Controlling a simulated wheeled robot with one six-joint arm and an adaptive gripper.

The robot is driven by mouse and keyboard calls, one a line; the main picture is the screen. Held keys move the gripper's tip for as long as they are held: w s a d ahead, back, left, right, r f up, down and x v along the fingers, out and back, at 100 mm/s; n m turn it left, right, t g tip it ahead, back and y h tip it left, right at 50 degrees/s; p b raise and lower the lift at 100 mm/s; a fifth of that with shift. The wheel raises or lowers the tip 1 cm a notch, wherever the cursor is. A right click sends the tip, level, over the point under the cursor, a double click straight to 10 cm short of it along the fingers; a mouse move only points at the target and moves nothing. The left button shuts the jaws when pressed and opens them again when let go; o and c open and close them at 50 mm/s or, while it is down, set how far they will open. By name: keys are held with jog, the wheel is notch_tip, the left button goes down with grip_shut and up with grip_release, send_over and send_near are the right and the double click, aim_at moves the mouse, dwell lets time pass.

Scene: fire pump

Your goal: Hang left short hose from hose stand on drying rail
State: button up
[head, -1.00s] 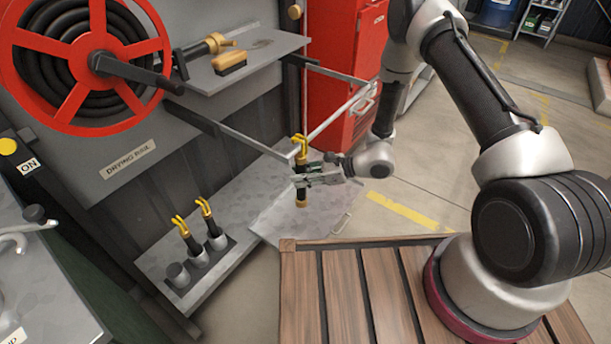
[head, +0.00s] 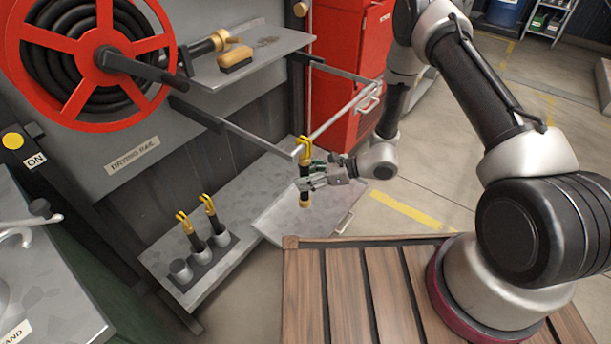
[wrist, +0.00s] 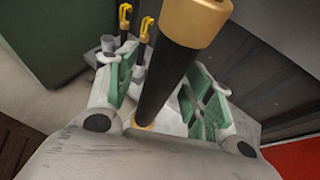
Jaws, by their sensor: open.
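A short black hose (head: 304,187) with a yellow hook on top and a brass lower end is upright at the front end of the drying rail (head: 240,137). Its hook is at the rail bar; I cannot tell whether the bar carries its weight. My gripper (head: 312,181) is open around the hose's middle. In the wrist view, the hose (wrist: 165,85) passes between the spread green-padded fingers (wrist: 160,95). The hose stand (head: 205,270) below holds two more yellow-hooked hoses, left (head: 188,234) and right (head: 213,218). Its nearest cup (head: 180,270) is empty.
A red hose reel (head: 95,60) and a shelf (head: 255,60) with a brush (head: 236,59) and nozzle are on the wall above. A red cabinet (head: 350,75) stands behind the rail. A wooden deck (head: 350,290) is in front.

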jog(key=v, duration=1.1)
jog(key=s+d+r+n+g+h, duration=0.1)
jog(key=s+d+r+n+g, duration=0.25)
jog(key=s, duration=0.35)
jog(key=s+d+r+n+g+h, duration=0.1)
jog(key=s+d+r+n+g, duration=0.25)
jog(key=s+n, duration=0.2)
jog(key=s+d+r+n+t+h, duration=0.3)
jog(key=d+r, duration=0.3)
jog(key=r, duration=0.4)
jog(key=s+d+r+n+t+h, duration=0.3)
jog(key=d+r, duration=0.3)
jog(key=r, duration=0.5)
jog(key=s+d+r+n+t+h, duration=0.2)
jog(key=d+r+n+h, duration=0.3)
jog(key=r, duration=0.6)
jog(key=shift+s+d+t, duration=0.4)
jog(key=shift+s, duration=0.15)
jog(key=shift+r, duration=0.1)
